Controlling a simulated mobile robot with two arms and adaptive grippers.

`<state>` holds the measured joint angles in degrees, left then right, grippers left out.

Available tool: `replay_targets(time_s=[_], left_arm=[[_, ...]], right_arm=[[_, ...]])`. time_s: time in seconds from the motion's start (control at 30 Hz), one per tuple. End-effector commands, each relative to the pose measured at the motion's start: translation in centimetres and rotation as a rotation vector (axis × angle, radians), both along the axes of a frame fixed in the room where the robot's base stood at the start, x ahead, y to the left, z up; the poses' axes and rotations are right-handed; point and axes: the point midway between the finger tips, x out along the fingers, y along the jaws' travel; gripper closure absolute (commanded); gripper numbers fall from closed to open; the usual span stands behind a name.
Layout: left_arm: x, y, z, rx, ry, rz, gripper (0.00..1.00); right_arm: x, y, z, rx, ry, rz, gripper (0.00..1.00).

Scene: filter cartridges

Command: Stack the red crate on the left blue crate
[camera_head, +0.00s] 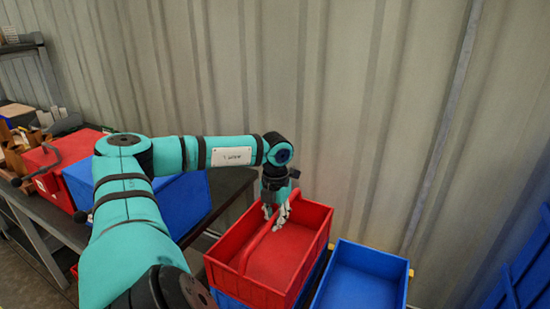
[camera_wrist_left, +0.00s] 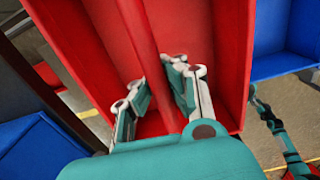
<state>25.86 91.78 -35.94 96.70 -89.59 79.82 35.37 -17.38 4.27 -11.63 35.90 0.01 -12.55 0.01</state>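The red crate (camera_head: 283,258) has a long central handle bar and sits on top of the left blue crate (camera_head: 228,300), of which only strips show below it. From this angle I cannot tell whether it is fully seated. My left gripper (camera_head: 277,214) reaches down over the red crate's handle bar. In the left wrist view, its fingers (camera_wrist_left: 158,88) are spread on either side of the bar, with a gap visible on the left side. Small teal and dark parts at the right of the wrist view look like my right arm; its gripper's state is unclear.
The right blue crate (camera_head: 363,278) stands empty close to the right of the stack. A dark table (camera_head: 232,186) at the left holds a blue bin (camera_head: 185,205) and a red box (camera_head: 62,152). A corrugated wall (camera_head: 330,110) stands behind. More blue containers show at the right edge.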

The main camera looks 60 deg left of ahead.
Motion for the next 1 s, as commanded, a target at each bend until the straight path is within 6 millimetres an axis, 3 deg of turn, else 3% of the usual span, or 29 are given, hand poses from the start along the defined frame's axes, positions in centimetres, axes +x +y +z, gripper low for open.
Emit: replay_targets(time_s=[0.07, 0.3, 0.67, 1.0], left_arm=[[0.1, 0.0, -0.2, 0.001, -0.003, 0.001, 0.97], [0.0, 0.0, -0.1, 0.0, -0.001, 0.0, 0.66], [0.0, 0.0, 0.3, 0.0, 0.001, 0.0, 0.66], [0.0, 0.1, 5.3, -0.001, -0.003, 0.001, 0.66]], right_arm=[[0.0, -0.1, -0.2, -0.001, 0.001, 0.0, 1.0], [0.0, -0.2, -0.1, -0.002, 0.002, -0.002, 1.0], [0.1, -1.2, -0.2, -0.016, 0.004, -0.003, 1.0], [-0.1, -0.8, -0.2, -0.01, 0.006, -0.001, 1.0]])
